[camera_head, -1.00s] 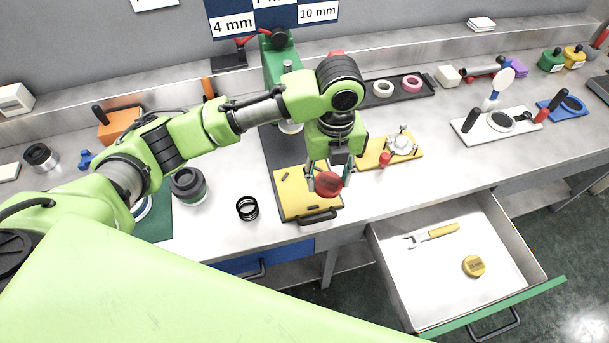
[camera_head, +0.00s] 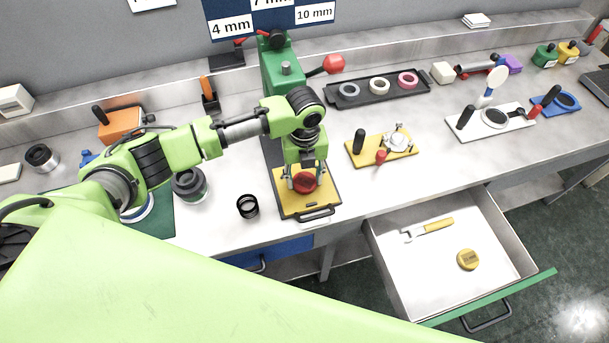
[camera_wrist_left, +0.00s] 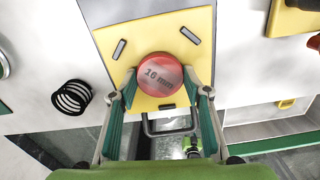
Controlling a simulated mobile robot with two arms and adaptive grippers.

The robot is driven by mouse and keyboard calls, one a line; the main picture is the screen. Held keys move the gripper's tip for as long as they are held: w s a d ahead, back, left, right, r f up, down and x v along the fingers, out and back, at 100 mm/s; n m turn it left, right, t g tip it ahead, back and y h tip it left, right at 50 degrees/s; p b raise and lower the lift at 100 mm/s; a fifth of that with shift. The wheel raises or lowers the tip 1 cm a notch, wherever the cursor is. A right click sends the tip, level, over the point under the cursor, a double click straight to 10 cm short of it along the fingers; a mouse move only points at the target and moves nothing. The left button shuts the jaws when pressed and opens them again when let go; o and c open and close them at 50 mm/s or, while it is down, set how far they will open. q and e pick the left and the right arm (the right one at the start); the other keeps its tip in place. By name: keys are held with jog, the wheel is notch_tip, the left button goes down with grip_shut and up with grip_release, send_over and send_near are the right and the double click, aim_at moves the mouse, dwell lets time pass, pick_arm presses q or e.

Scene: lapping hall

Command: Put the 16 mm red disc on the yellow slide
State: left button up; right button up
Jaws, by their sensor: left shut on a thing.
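The red disc (camera_wrist_left: 160,74), marked "16 mm", is between the fingers of my left gripper (camera_wrist_left: 160,90) in the left wrist view. The gripper is shut on it. In the head view the red disc (camera_head: 306,182) and my left gripper (camera_head: 306,180) are over the yellow slide (camera_head: 292,207). The slide is a flat yellow plate with dark slots and a black front handle, at the foot of the green press (camera_head: 283,68). The disc hides the slide's middle. I cannot tell whether the disc touches the slide.
A black coil (camera_head: 247,206) stands left of the slide. A yellow fixture plate (camera_head: 368,150) lies to the right. A black tray (camera_head: 345,100) with rings is behind. An open drawer (camera_head: 400,290) juts out at front right, holding a wrench and a yellow disc.

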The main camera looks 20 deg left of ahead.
aim_at(305, 181)
pick_arm(q)
jog(key=o, duration=1.1)
jog(key=shift+f, duration=0.1)
pick_arm(e)
jog(key=shift+d, duration=0.45)
pick_arm(q)
notch_tip(305, 181, up, 12)
jog(key=shift+r+b, duration=0.2)
jog(key=shift+b, duration=0.65)
pick_arm(e)
jog(key=shift+a+f, duration=0.35)
jog(key=shift+f, duration=0.5)
